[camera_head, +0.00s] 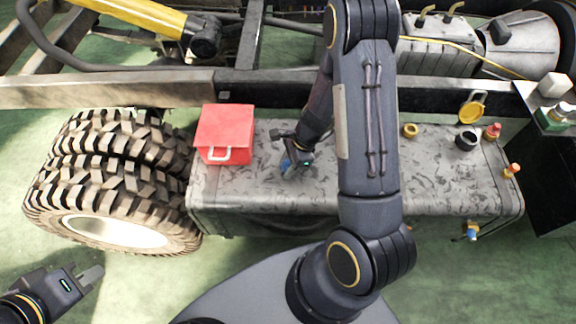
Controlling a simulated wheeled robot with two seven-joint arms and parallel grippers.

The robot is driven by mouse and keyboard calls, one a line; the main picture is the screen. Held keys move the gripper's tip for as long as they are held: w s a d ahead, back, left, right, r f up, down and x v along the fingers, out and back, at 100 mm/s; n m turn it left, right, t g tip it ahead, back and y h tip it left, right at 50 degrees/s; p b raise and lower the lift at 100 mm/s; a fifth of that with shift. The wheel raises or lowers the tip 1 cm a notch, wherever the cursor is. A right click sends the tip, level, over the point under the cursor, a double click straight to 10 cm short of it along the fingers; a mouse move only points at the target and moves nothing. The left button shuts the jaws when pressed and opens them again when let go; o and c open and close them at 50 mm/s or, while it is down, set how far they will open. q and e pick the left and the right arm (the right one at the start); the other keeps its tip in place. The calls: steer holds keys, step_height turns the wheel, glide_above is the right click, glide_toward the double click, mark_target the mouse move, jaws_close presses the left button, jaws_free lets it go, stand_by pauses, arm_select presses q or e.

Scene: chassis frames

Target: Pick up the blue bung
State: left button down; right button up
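A small blue object, which looks like the blue bung (286,164), is on top of the grey tank (240,190), partly hidden by my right gripper. My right gripper (284,153) reaches down to the tank top right at the blue object. Its fingers look spread, one above and one beside the object. Whether they touch it cannot be seen clearly. My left gripper (92,280) is at the lower left, away from the tank, with nothing visible in it. Its finger gap does not show clearly.
A red box (225,130) with a white handle stands left of my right gripper. A brass ring (410,130), a black cup (466,140), a yellow cap (472,108) and red-topped fittings (492,131) are at the tank's right. Large tyres (110,170) stand left; a frame rail (270,90) runs behind.

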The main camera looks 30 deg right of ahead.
steer(key=c, duration=0.3)
steer(key=shift+r, duration=0.15)
